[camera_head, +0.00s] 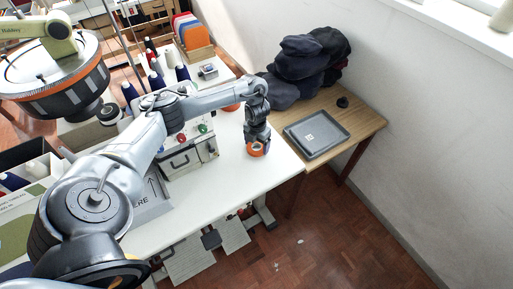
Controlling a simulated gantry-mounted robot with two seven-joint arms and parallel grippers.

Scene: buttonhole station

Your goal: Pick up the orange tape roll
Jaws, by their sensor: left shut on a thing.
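The orange tape roll (256,151) is at the right end of the white table. My left gripper (257,142) reaches down over it from above and is shut on it. The fingers are small in this view and partly hidden by the wrist. I cannot tell whether the roll touches the table or is just above it. My right gripper is not in view.
A control box with buttons (190,150) stands left of the gripper. Thread cones (155,80) stand at the back. The white table (225,185) is clear in front.

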